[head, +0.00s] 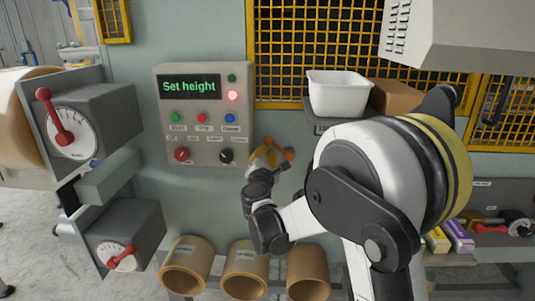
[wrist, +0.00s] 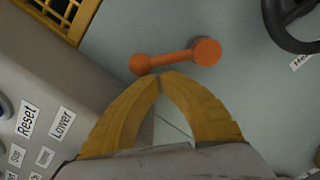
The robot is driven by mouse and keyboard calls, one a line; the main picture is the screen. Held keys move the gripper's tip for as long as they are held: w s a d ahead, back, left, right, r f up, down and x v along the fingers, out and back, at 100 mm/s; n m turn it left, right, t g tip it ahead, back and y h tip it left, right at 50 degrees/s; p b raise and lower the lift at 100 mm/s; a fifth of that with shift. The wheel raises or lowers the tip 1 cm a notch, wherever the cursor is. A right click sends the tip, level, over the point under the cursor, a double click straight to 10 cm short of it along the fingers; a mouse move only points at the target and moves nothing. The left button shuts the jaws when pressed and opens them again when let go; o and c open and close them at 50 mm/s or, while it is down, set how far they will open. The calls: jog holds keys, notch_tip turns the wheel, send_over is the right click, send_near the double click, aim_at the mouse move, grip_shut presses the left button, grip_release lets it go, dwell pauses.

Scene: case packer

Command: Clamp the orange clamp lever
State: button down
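The orange clamp lever (head: 281,147) is on the grey-green machine front, just right of the control panel. In the wrist view the lever (wrist: 172,60) has a larger round hub (wrist: 207,52) at right and a ball knob (wrist: 138,64) at left. My gripper (wrist: 160,77) has its yellow fingertips together, just below the lever's bar near the knob. I see nothing held between the fingers. Whether the tips touch the lever I cannot tell. In the head view my gripper (head: 270,152) is at the lever and partly covers it.
The control panel (head: 204,112) reads "Set height" and stands close left of my gripper. A white bin (head: 338,95) and a brown box (head: 396,96) sit on a shelf above right. Cardboard-coloured rolls (head: 245,270) lie below. A black round handle (wrist: 290,40) is right of the lever.

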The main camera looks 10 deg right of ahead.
jog(key=r+m+p, duration=0.1)
jog(key=r+m, duration=0.1)
jog(key=m, duration=0.1)
jog(key=shift+s+d+p, duration=0.1)
jog(key=shift+d+p, duration=0.25)
jog(key=shift+d, duration=0.05)
jog(key=m, duration=0.1)
jog(key=d+r+m+p, duration=0.1)
jog(key=shift+s+r+m, duration=0.15)
jog(key=shift+s+m, duration=0.05)
jog(key=shift+m, duration=0.2)
jog(key=m, duration=0.1)
jog(key=d+r+m+p, duration=0.1)
jog(key=shift+s+m, duration=0.2)
jog(key=shift+m, duration=0.2)
jog(key=shift+s+d+r+m, duration=0.15)
jog(key=shift+d+r+m, duration=0.1)
jog(key=shift+d+m, duration=0.6)
jog(key=shift+s+d+r+m+p, duration=0.1)
jog(key=shift+m+p, duration=0.15)
jog(key=shift+p, duration=0.15)
jog(key=shift+d, duration=0.15)
jog(key=shift+s, duration=0.15)
